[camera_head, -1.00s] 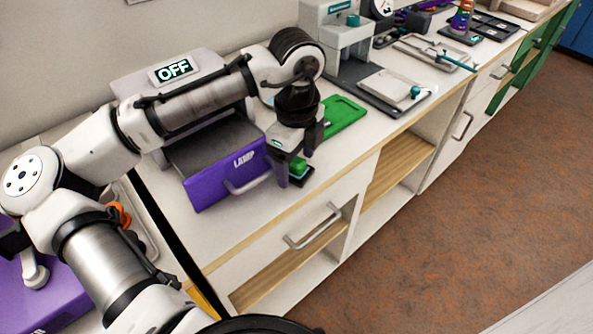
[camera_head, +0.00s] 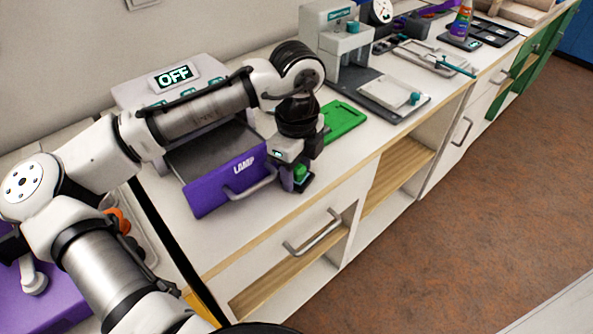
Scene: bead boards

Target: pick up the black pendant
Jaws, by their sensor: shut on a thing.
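My gripper (camera_head: 293,178) points down at the counter's front, just right of the purple drawer front. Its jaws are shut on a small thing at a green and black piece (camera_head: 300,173). The green part shows beside the fingers, with a dark base under it. I see no separate black pendant; the fingers hide most of what is held, and it is too small to make out. I cannot tell whether it is clear of the counter.
The purple-fronted drawer (camera_head: 225,184) of a machine with an OFF display (camera_head: 173,76) stands open at left. A green tray (camera_head: 343,120) lies behind my gripper. A grey press (camera_head: 340,40) stands further back. The counter's front edge is close.

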